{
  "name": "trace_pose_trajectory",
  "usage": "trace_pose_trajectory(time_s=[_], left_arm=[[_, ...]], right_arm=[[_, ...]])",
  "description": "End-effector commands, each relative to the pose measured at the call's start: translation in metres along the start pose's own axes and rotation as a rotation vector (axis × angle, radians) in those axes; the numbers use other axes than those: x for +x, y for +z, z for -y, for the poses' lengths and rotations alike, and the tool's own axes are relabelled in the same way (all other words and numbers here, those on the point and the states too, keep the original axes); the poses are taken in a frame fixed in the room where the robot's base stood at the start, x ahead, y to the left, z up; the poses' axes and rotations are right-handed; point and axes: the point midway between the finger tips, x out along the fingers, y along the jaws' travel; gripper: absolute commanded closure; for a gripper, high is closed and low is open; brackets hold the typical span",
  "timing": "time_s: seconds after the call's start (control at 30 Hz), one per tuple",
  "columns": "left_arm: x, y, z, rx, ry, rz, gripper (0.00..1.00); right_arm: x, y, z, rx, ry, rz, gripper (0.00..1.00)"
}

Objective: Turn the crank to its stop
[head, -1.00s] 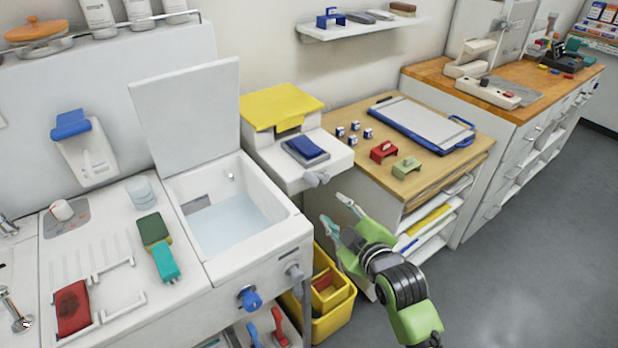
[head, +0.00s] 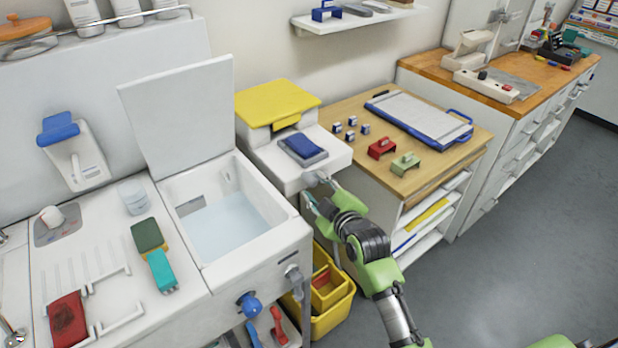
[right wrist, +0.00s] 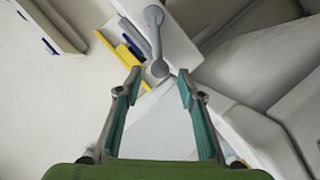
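The grey crank (head: 321,178) is on the front of the white machine (head: 322,148) with the yellow top. In the right wrist view the crank (right wrist: 155,38) shows as a grey arm with a round end at each side. My right gripper (head: 322,194) is just below and in front of the crank. In the right wrist view the right gripper (right wrist: 159,74) is open, and the crank's near round end lies between its fingertips, with gaps at both sides. I cannot tell whether it is deep enough to be between the pads. My left gripper is not in view.
A white basin (head: 300,238) with a raised lid stands left of the machine, with a blue knob (head: 250,305) on its front. A yellow bin (head: 335,318) sits below. A wooden-topped cabinet (head: 345,110) stands to the right. The floor (head: 520,230) at right is clear.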

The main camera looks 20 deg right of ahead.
Motion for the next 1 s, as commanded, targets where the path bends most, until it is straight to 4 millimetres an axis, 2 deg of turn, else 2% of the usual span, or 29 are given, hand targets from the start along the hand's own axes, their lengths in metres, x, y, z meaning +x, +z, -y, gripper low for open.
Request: trace_pose_trajectory(time_s=[0.1, 0.3, 0.5, 0.77, 0.83, 0.9, 0.93, 1.0], left_arm=[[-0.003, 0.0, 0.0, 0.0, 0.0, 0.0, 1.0], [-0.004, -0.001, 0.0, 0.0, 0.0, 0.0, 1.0], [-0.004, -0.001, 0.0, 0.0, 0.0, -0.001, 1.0], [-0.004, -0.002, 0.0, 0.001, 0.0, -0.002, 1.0], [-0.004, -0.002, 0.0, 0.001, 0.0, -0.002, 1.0], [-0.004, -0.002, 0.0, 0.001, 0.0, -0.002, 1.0], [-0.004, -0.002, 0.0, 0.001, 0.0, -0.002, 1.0], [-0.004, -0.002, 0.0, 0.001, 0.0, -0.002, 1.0]], right_arm=[[0.021, -0.001, -0.001, 0.001, 0.001, 0.0, 0.64], [0.044, 0.0, -0.001, 0.001, 0.001, 0.0, 0.64], [0.054, 0.0, 0.0, 0.0, 0.0, 0.0, 0.64], [0.055, 0.0, 0.0, 0.0, 0.001, 0.0, 0.64], [0.054, 0.0, 0.0, 0.0, 0.0, 0.0, 0.77], [0.054, 0.0, 0.0, 0.0, 0.0, 0.0, 0.96], [0.054, 0.0, 0.0, 0.0, 0.0, 0.0, 1.0], [0.054, 0.0, 0.0, 0.0, 0.0, 0.0, 1.0]])
